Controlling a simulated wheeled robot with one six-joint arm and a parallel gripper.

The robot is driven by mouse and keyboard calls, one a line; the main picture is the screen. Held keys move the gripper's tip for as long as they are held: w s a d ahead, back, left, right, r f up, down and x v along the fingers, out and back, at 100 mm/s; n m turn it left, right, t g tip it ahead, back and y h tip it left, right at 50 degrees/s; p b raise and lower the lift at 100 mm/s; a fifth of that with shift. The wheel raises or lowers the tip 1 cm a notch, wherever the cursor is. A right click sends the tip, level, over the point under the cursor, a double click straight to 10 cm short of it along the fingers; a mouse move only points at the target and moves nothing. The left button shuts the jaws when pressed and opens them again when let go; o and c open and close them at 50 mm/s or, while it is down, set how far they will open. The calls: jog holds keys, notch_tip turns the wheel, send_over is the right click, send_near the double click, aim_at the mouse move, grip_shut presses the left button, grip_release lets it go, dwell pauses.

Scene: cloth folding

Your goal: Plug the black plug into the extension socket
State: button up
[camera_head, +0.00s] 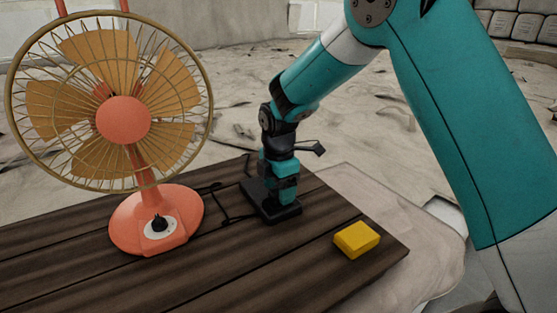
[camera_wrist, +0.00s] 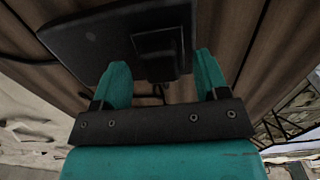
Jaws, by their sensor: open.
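A flat black extension socket (camera_head: 257,193) lies on the wooden table below my gripper (camera_head: 284,190). In the wrist view the socket (camera_wrist: 85,38) fills the upper left and middle. A blocky black piece, apparently the black plug (camera_wrist: 160,50), sits against the socket's face, with its lower end between my fingertips. I cannot tell how deeply it is seated. My gripper (camera_wrist: 162,78) is open, with one teal finger on each side of the plug and visible gaps. In the head view the gripper hides the plug.
An orange fan (camera_head: 123,120) stands on the left of the table (camera_head: 200,275). A thin black cord (camera_head: 228,212) lies between the fan and the socket. A yellow block (camera_head: 357,239) lies near the right edge. The table's front middle is clear.

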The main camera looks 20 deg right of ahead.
notch_tip(320, 180, up, 16)
jog(key=b, duration=0.4)
jog(key=shift+r, duration=0.2)
jog(key=s+a+f+m+y+b, duration=0.1)
jog(key=s+f+m, duration=0.3)
jog(key=s, duration=0.5)
jog(key=s+a+f+m+y+b, duration=0.1)
jog(key=s+f+m, duration=0.3)
jog(key=s, duration=0.6)
jog(key=s+a+f+m+y+b, duration=0.2)
jog(key=s+f+m+b, duration=0.1)
jog(key=s, duration=0.7)
jog(key=shift+a+f+m+b, duration=0.35)
jog(key=shift+a+f+m, duration=0.1)
jog(key=shift+m, duration=0.65)
